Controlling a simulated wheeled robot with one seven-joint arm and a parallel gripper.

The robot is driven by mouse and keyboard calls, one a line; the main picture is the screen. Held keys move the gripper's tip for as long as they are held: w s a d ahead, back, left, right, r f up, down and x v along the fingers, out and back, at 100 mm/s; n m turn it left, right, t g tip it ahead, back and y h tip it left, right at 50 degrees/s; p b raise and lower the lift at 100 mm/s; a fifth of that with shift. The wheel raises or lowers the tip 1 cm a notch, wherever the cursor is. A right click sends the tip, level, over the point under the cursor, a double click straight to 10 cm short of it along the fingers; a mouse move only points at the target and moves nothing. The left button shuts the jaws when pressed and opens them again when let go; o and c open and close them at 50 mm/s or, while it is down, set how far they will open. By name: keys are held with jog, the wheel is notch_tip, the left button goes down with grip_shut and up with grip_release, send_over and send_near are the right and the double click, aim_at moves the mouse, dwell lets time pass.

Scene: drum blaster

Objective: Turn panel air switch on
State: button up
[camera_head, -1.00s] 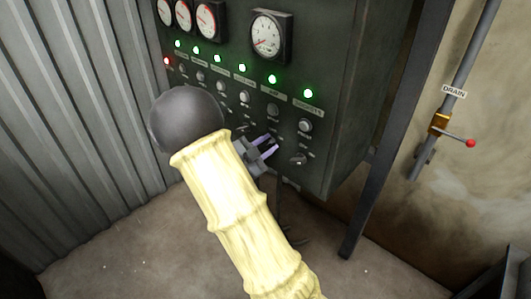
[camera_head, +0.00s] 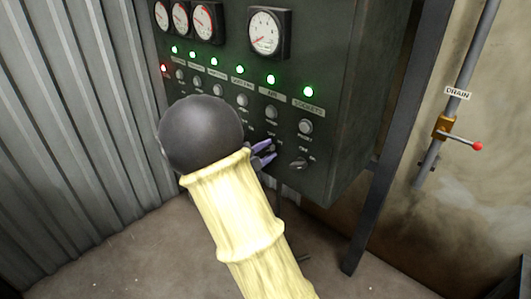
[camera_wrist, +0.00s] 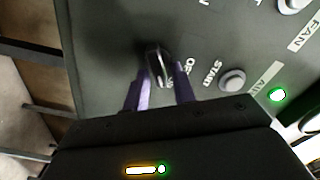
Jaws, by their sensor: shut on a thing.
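The dark panel (camera_head: 335,140) has a row of switch knobs along its lower part. The air switch (camera_wrist: 160,62) is a dark knob below the start button (camera_wrist: 233,80) in the column labelled AIR. In the wrist view its grip lies lengthwise between the fingers, near the word OFF. My gripper (camera_head: 267,152) has purple fingers at the panel face, and it also shows in the wrist view (camera_wrist: 161,76). It is shut on the air switch, one finger on each side. In the head view my arm and fingers hide most of this knob. The green AIR light (camera_head: 270,79) is lit.
The sockets knob (camera_head: 299,163) is close to the right of my fingers. Round gauges (camera_head: 266,32) sit above the lights. A dark panel leg (camera_head: 375,190) and a drain pipe (camera_head: 443,122) with a red-tipped lever stand to the right.

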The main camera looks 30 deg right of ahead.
jog(key=shift+f, duration=0.1)
jog(key=o, duration=0.7)
jog(key=shift+a, duration=0.15)
jog(key=p+v, duration=0.2)
jog(key=v, duration=1.5)
